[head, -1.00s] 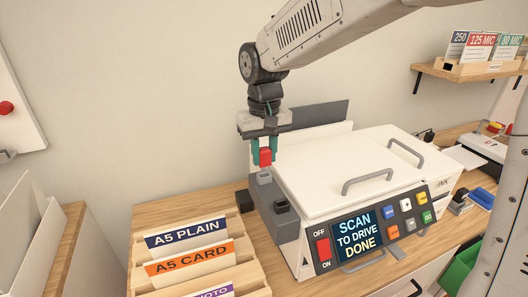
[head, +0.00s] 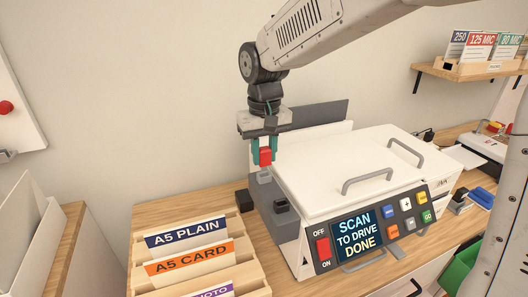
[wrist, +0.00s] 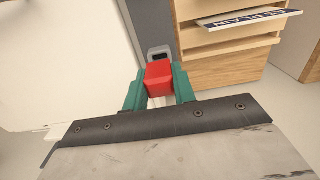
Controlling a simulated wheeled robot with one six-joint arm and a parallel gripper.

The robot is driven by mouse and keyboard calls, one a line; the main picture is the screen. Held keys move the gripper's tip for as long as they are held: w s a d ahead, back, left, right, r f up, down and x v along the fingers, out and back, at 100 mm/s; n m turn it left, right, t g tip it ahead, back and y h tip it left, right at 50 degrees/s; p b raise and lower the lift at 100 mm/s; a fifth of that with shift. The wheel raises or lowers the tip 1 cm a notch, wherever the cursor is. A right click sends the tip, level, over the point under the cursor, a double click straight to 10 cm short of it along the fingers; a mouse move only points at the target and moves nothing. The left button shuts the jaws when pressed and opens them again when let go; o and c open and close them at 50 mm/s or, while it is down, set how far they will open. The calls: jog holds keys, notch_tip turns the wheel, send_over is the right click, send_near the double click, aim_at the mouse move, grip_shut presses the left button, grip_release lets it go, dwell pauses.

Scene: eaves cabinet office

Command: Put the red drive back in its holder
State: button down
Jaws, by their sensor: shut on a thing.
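The red drive (head: 265,157) is a small red block held between the green fingertips of my gripper (head: 265,152). My gripper points down over the left side strip of the white scanner (head: 345,165). The drive also shows in the wrist view (wrist: 159,77), with a green finger on each side. A grey-rimmed dark slot (wrist: 160,53) shows just beyond it on the strip. The drive's lower end is hidden, so I cannot tell whether it touches the strip. I cannot make out the drive's holder for certain.
The scanner's screen (head: 358,234) reads "SCAN TO DRIVE DONE". A wooden paper rack (head: 165,222) with labelled slots stands at left. A wall shelf (head: 465,72) with card packs hangs at right.

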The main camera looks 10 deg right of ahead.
aim_at(264, 148)
jog(key=shift+f, duration=1.3)
jog(key=c, duration=1.1)
grip_release()
jog(key=shift+o, duration=0.2)
notch_tip(264, 148, up, 8)
jog(key=shift+f, duration=0.1)
jog(key=s+d, duration=0.5)
jog(key=s, duration=0.4)
jog(key=s+d+f+m+t, duration=0.1)
jog(key=s+d, duration=0.5)
jog(key=s, duration=0.2)
jog(key=s+d+f+m, duration=0.1)
jog(key=s+d, duration=0.5)
jog(key=s, duration=0.3)
jog(key=shift+s, duration=0.3)
